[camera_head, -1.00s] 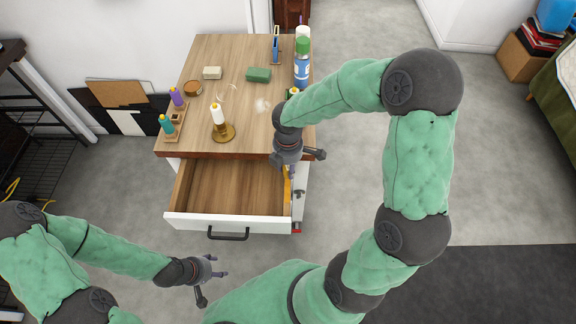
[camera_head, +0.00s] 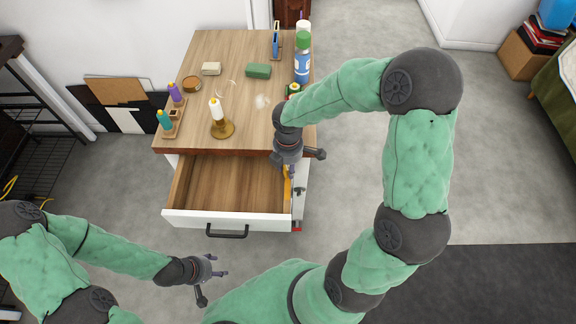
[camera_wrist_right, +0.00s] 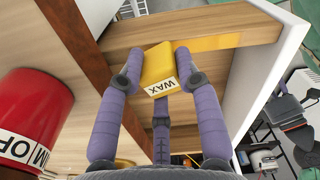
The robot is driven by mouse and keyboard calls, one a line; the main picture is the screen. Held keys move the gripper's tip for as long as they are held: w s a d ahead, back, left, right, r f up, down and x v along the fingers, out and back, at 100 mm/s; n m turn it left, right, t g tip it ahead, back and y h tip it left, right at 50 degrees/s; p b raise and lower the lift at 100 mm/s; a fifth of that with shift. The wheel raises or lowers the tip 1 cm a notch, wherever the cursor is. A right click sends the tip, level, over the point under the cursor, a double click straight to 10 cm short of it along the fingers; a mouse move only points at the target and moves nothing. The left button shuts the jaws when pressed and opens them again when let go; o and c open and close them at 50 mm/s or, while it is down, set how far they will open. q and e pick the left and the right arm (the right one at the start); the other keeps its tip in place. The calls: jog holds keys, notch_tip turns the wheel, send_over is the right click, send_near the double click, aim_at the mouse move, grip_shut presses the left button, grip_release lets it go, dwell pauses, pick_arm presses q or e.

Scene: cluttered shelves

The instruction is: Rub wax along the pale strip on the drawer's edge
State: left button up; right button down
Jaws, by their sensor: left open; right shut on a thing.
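The white-fronted wooden drawer (camera_head: 230,218) is pulled out of the cabinet and looks empty. A yellow strip (camera_wrist_right: 228,42) runs along the top edge of its right side wall; it also shows in the head view (camera_head: 288,184). My right gripper (camera_wrist_right: 158,72) is shut on a yellow block marked WAX (camera_wrist_right: 160,66), at the edge and in line with the strip. The block seems to touch the edge, but the contact is hidden. In the head view my right wrist covers the block. My left gripper (camera_head: 212,284) is open and empty, in front of the drawer.
The cabinet top (camera_head: 196,138) carries a candle in a brass holder (camera_head: 218,122), a green block (camera_head: 258,71), a pale block (camera_head: 211,69), spray cans (camera_head: 302,62) and small bottles (camera_head: 165,120). A red container (camera_wrist_right: 35,115) stands close to my right gripper. Floor right of the cabinet is clear.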

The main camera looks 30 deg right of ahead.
jog(key=shift+f+b, duration=0.35)
jog(key=shift+f, duration=0.25)
dwell(0.4)
jog(key=shift+w+d, duration=0.1)
jog(key=shift+w, duration=0.05)
jog(key=shift+w+d+r+p, duration=0.15)
jog(key=shift+w+d+p, duration=0.3)
jog(key=shift+w, duration=0.2)
jog(key=shift+w+d, duration=0.3)
jog(key=shift+w, duration=0.25)
jog(key=shift+w+d+p, duration=0.1)
jog(key=shift+w+p, duration=0.15)
jog(key=shift+p, duration=0.1)
jog(key=shift+w+r, duration=0.15)
jog(key=shift+s+a+p, duration=0.25)
jog(key=shift+s+p, duration=0.05)
jog(key=shift+s, duration=0.25)
jog(key=shift+s+a+f, duration=0.15)
jog(key=shift+s+a, duration=0.2)
jog(key=shift+s, duration=0.25)
jog(key=shift+s+a+f, duration=0.1)
jog(key=shift+s+a, duration=0.2)
jog(key=shift+s, duration=0.25)
